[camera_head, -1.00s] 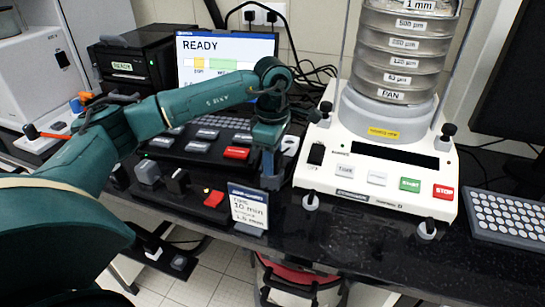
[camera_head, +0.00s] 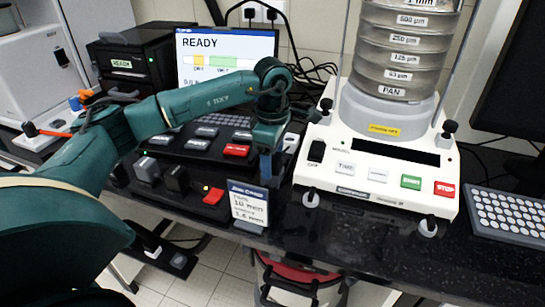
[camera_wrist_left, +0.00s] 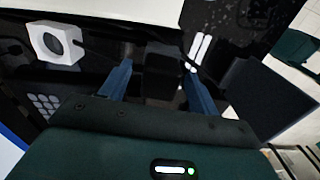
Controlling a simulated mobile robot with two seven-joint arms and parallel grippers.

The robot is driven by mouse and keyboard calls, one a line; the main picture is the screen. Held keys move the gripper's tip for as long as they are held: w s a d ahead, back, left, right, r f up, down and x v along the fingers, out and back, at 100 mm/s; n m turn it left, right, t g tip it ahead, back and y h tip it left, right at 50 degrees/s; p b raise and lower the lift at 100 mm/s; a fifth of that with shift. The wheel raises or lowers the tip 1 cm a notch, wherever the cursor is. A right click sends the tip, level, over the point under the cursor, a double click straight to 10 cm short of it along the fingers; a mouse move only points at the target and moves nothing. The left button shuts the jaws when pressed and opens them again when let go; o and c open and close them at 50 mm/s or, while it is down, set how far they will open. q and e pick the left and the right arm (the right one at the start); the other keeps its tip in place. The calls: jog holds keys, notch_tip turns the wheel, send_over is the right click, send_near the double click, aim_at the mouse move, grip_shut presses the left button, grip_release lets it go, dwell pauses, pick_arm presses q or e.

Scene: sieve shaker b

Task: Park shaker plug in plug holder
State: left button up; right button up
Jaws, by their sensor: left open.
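My left gripper (camera_head: 268,178) points down over the black bench between the row of small blocks and the sieve shaker (camera_head: 375,180). Its two blue fingers (camera_wrist_left: 155,92) are apart in the left wrist view. A dark block (camera_wrist_left: 160,58) shows between and beyond the fingertips; it may be the plug or its holder, and I cannot tell whether the fingers touch it. A white square piece with a round dark opening (camera_wrist_left: 55,43) lies left of the fingers; I cannot tell if it is the plug holder. My right gripper is out of view.
A printed card on a stand (camera_head: 248,205) stands just in front of my left gripper. A screen reading READY (camera_head: 225,55) is behind. A grey rack with many round wells (camera_head: 510,218) is at the right. Bare bench (camera_head: 340,235) lies in front of the shaker.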

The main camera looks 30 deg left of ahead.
pick_arm(q)
jog(key=shift+r, duration=0.25)
notch_tip(320, 180, up, 13)
jog(key=shift+f+b, duration=0.15)
jog(key=shift+b, duration=0.15)
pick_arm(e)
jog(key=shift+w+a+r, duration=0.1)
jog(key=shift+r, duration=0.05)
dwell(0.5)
